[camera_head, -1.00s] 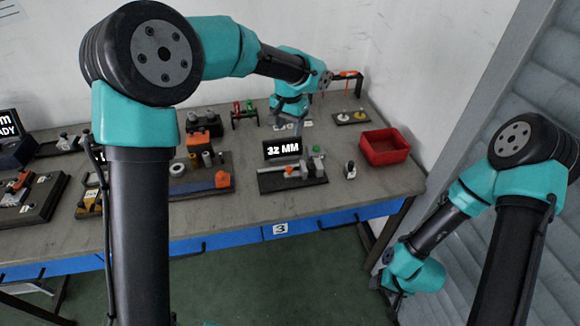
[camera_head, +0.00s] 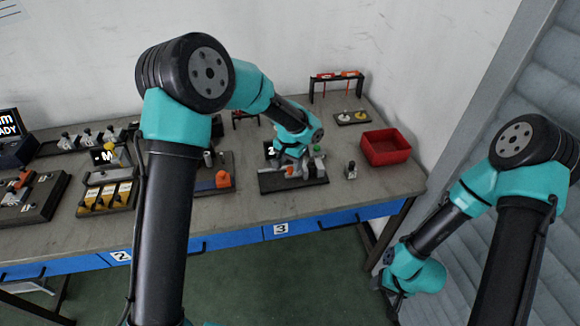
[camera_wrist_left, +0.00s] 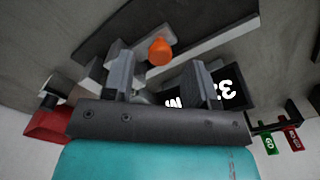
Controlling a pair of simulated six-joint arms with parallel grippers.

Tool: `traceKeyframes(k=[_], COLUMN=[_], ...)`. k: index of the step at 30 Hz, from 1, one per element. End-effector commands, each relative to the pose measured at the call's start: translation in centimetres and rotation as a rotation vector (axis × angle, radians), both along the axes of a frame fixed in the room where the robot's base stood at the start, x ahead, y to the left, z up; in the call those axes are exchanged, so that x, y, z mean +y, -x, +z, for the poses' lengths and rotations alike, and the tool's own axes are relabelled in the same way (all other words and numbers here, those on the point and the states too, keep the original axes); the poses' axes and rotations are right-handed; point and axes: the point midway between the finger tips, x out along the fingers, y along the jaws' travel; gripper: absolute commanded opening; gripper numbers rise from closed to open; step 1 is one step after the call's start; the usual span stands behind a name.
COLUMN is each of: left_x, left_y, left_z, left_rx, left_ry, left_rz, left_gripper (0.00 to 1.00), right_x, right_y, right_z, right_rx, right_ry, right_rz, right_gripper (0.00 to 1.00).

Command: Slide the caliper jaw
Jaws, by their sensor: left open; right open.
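The caliper station, a dark base (camera_head: 300,185) with a pale beam and an orange part (camera_head: 303,173), sits near the front of the bench. My left gripper (camera_head: 291,166) is over it and hides much of the caliper and its display. In the left wrist view the open left gripper (camera_wrist_left: 162,80) has its fingers apart. An orange knob (camera_wrist_left: 160,50) shows between them, just beyond, and the pale beam (camera_wrist_left: 215,38) runs past. I cannot tell whether the fingers touch the jaw. The 32 MM display (camera_wrist_left: 225,95) appears inverted behind the right finger. My right gripper (camera_head: 395,288) hangs empty beyond the bench's right end.
A red bin (camera_head: 385,148) and a small dark post (camera_head: 351,170) stand right of the station. Another fixture with an orange block (camera_head: 222,179) is on the left, partly behind my arm.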

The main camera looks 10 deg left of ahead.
Motion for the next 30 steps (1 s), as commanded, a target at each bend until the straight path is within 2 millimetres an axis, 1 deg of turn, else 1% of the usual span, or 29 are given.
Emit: traceKeyframes(k=[1,3,6,15,17,30], left_x=[0.0,0.0,0.0,0.0,0.0,0.0], left_y=[0.0,0.0,0.0,0.0,0.0,0.0], left_z=[-0.7,-1.4,-1.9,-2.1,-2.1,-2.1], left_rx=[0.003,0.001,0.001,0.000,0.000,0.000], left_ry=[-0.001,0.000,0.000,0.000,0.000,0.000], left_rz=[0.001,0.000,-0.001,0.000,0.000,0.000], left_gripper=[0.53,0.53,0.53,0.53,0.48,0.06], right_x=[0.0,0.0,0.0,0.0,0.0,0.0], right_y=[0.0,0.0,0.0,0.0,0.0,0.0], right_z=[0.0,0.0,0.0,0.0,0.0,0.0], right_rx=[0.000,0.000,0.000,0.000,0.000,0.000], right_ry=[0.000,0.000,0.000,0.000,0.000,0.000], right_rz=[0.000,0.000,0.000,0.000,0.000,0.000], right_gripper=[0.53,0.53,0.53,0.53,0.53,0.53])
